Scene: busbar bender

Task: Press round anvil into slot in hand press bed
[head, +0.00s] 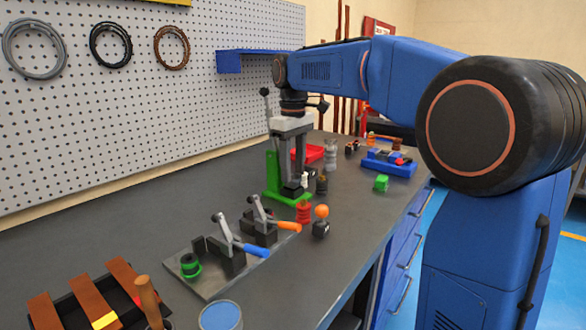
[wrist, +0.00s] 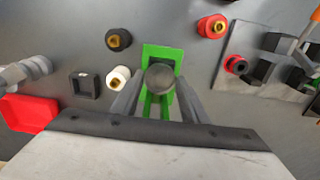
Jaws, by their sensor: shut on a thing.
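The green hand press (head: 272,172) stands on the bench, with its lever up at the back. Its green bed (wrist: 150,52) shows in the wrist view, with a slot partly visible. My gripper (head: 293,186) points down at the press bed. In the wrist view my gripper (wrist: 160,88) has its two grey fingers closing in on a dark, round-topped piece, the round anvil (wrist: 160,76). The anvil is over the green bed, between the fingertips. Its lower end is hidden, so I cannot tell whether it sits in the slot.
Red (wrist: 212,26), black (wrist: 118,39) and white (wrist: 118,78) pieces with brass tops stand near the bed. A red bin (wrist: 28,113) is to the left. A plate with toggle clamps (head: 215,270) lies in front of the press. A blue tray (head: 389,163) is farther right.

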